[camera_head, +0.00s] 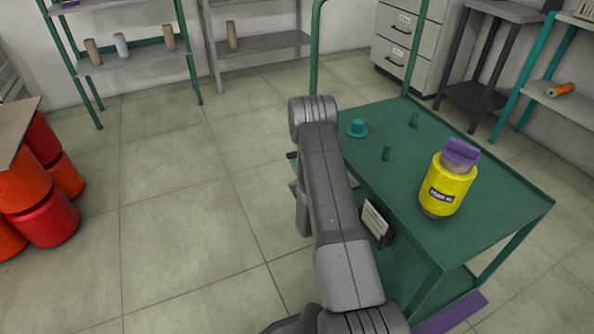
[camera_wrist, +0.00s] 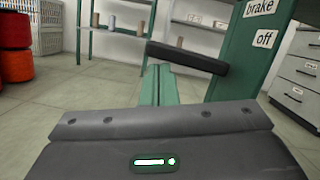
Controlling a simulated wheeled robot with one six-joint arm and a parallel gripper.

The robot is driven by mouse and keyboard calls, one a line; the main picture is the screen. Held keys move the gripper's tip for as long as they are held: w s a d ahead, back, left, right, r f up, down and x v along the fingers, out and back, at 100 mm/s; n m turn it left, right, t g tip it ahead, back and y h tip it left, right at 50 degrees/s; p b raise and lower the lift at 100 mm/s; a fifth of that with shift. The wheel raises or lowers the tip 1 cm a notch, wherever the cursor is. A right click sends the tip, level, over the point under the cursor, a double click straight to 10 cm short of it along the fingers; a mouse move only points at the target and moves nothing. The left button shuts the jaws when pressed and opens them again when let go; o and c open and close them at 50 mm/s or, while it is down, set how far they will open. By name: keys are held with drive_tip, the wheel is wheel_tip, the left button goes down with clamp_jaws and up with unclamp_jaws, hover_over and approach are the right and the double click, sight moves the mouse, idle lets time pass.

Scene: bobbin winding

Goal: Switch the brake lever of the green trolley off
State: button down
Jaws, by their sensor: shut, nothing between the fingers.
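The green trolley (camera_head: 470,225) stands right of centre in the head view. In the wrist view its green side panel (camera_wrist: 232,75) carries a "brake" label (camera_wrist: 260,7) and an "off" label (camera_wrist: 264,39) below it. The black brake lever (camera_wrist: 187,58) lies across the wrist view, tilted slightly down to the right. My gripper (camera_wrist: 162,70) is shut and empty, its pale green fingers pointing toward the lever's left part. The fingertips meet the lever's lower edge in the picture; I cannot tell whether they touch. In the head view my arm hides most of this area.
On the trolley top stand a yellow container (camera_head: 448,190) with a purple top, a teal knob-like piece (camera_head: 357,128) and small green posts. Red and orange drums (camera_head: 45,220) stand at left. Shelves with spools (camera_head: 93,52) and drawers (camera_head: 405,35) line the back.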

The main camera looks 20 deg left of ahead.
drive_tip(key=shift+s+a+r+b, duration=0.1)
drive_tip(key=shift+r+b, duration=0.3)
drive_tip(key=shift+r, duration=0.35)
drive_tip(key=shift+r, duration=0.15)
drive_tip(key=s+d+f+b, duration=0.1)
drive_tip(key=s+d+f, duration=0.5)
drive_tip(key=s, duration=0.1)
drive_tip(key=shift+s+f+b, duration=0.15)
drive_tip(key=shift+s+b, duration=0.2)
idle(0.3)
drive_tip(key=shift+d, duration=0.1)
idle(0.3)
